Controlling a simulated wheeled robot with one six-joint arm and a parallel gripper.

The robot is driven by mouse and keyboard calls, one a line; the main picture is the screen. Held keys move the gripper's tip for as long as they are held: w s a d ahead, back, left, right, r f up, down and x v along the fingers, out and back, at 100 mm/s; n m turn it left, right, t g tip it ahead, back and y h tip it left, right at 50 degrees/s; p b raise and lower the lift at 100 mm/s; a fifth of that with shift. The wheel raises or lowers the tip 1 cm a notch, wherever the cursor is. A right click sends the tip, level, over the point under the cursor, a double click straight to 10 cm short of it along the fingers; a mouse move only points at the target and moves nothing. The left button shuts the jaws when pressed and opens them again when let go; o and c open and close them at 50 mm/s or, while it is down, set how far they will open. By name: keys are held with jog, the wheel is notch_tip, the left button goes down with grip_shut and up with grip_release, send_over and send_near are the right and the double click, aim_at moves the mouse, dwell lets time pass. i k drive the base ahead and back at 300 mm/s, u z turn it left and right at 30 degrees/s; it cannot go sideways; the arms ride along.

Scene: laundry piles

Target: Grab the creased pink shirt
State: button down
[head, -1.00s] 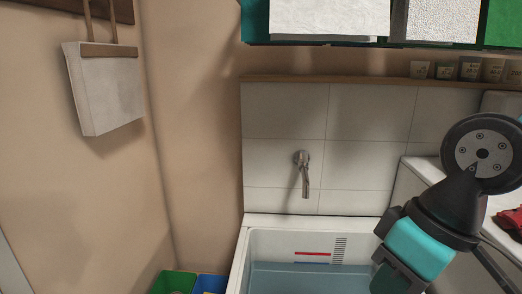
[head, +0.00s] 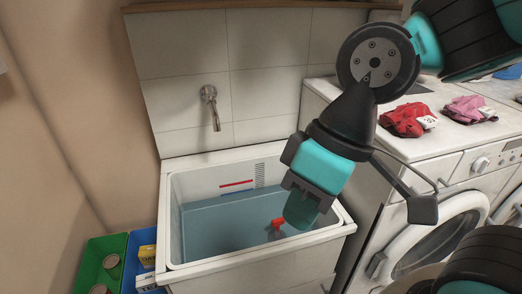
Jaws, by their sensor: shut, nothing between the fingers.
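A crumpled pink cloth (head: 468,108), which looks like the pink shirt, lies on the white machine top at the right in the head view. A pale tag shows on it, but its full shape is hard to tell. My gripper (head: 301,210) points down over the front right part of the water-filled sink. It is shut and empty, to the left of the pink cloth and apart from it. A crumpled red cloth (head: 403,120) with a white tag lies just left of the pink one.
The sink (head: 170,215) holds water and a small red object (head: 277,230). A tap (head: 211,105) sticks out from the tiled wall. A front-loading washing machine (head: 432,250) stands at right. Green (head: 92,262) and blue (head: 135,250) bins stand at lower left.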

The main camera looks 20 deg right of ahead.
aim_at(472, 109)
jog(key=z, duration=1.6)
jog(key=k, duration=0.5)
jog(key=z, duration=1.2)
jog(key=i, duration=1.05)
jog(key=u, duration=2.4)
jog(key=i, duration=0.5)
